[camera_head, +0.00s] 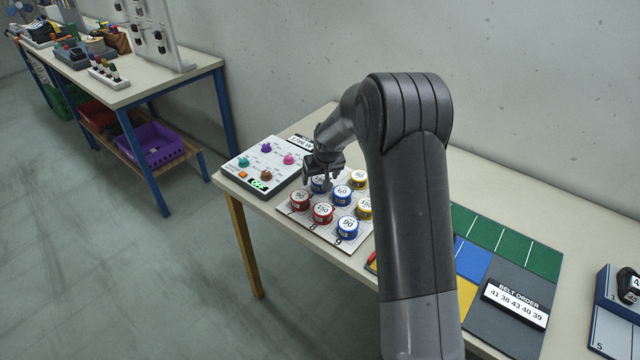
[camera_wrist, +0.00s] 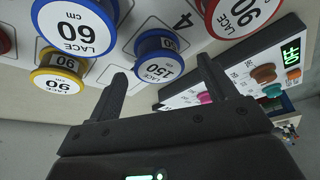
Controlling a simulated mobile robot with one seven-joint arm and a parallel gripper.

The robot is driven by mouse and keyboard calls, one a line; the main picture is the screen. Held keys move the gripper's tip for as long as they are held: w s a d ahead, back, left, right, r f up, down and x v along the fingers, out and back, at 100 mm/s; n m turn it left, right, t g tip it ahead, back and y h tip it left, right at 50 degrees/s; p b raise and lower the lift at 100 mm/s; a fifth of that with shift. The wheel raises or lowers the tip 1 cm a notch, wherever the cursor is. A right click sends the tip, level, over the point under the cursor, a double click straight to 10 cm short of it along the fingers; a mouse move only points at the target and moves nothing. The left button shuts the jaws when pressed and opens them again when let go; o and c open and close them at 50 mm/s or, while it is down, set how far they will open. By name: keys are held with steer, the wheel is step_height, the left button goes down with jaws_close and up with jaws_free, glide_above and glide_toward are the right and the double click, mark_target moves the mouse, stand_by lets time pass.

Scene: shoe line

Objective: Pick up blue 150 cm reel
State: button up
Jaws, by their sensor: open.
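The blue 150 cm reel (camera_wrist: 160,67) stands on the white reel board between and beyond my gripper's two fingers in the wrist view, apart from them. Its label reads LACE 150. In the head view this reel (camera_head: 319,184) shows under my gripper, partly hidden by it. My gripper (camera_wrist: 165,80) is open and empty, with one finger on each side of the reel's line. In the head view my gripper (camera_head: 322,180) hangs over the back left part of the board.
Close by stand a blue 60 reel (camera_wrist: 75,28), a yellow 90 reel (camera_wrist: 58,80) and a red 90 reel (camera_wrist: 238,12). A control panel (camera_head: 240,172) with coloured knobs lies left of the board (camera_head: 323,240). A belt order sign (camera_head: 515,300) lies to the right.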

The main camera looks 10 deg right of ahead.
steer(key=x, duration=0.2)
steer(key=shift+w+f, duration=0.1)
steer(key=shift+f, duration=0.2)
steer(key=c, duration=1.1)
